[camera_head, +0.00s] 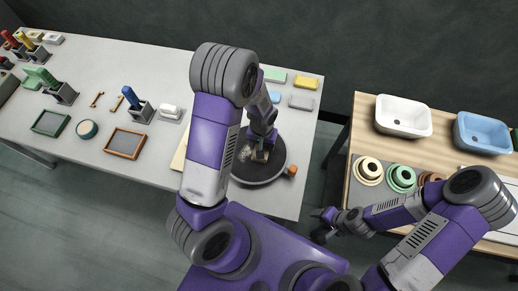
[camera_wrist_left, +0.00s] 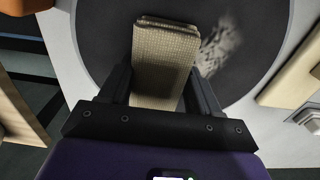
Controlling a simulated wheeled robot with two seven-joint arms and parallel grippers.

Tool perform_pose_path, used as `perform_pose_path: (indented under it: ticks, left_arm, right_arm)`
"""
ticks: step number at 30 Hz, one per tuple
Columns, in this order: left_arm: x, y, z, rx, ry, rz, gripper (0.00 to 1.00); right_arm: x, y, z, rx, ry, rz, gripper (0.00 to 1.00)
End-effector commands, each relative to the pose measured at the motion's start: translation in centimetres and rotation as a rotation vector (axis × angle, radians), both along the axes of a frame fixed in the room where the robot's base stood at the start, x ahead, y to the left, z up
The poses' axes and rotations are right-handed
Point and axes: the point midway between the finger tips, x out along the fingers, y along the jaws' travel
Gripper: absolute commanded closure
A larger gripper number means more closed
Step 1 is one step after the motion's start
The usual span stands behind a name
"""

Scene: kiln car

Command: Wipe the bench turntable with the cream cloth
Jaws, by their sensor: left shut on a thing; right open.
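The bench turntable (camera_head: 268,175) is a dark round disc near the right end of the long bench; it fills much of the left wrist view (camera_wrist_left: 105,40). My left gripper (camera_head: 259,153) is over the disc, shut on the folded cream cloth (camera_wrist_left: 164,55), which has a woven texture. The cloth is over the disc; I cannot tell how firmly it touches. A pale grey smear (camera_wrist_left: 220,47) lies on the disc just right of the cloth. In the head view my left arm hides part of the disc. My right gripper (camera_head: 322,226) is open and empty, off the bench's right side.
An orange piece (camera_head: 292,170) is by the disc's right edge. Coloured blocks (camera_head: 306,82) lie behind it, and a cream board (camera_head: 180,155) is left. Trays and tools occupy the bench's left. A wooden table (camera_head: 362,108) with basins (camera_head: 403,116) and stacked bowls stands right, across a gap.

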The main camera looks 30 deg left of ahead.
Motion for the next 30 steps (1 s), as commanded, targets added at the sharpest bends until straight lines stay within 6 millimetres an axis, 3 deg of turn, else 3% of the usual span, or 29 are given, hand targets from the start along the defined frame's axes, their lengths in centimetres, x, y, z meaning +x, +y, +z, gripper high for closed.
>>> perform_pose_path:
  ticks: [9, 30]
  left_arm:
    - [2.3, -0.1, 0.0, 0.0, 0.0, 0.001, 0.62]
    - [2.4, -0.1, -0.1, 0.0, 0.001, 0.0, 0.62]
  right_arm:
    - [0.0, 0.0, -0.2, 0.0, 0.0, 0.0, 0.36]
    - [0.0, 0.0, -0.3, 0.0, 0.0, 0.0, 0.36]
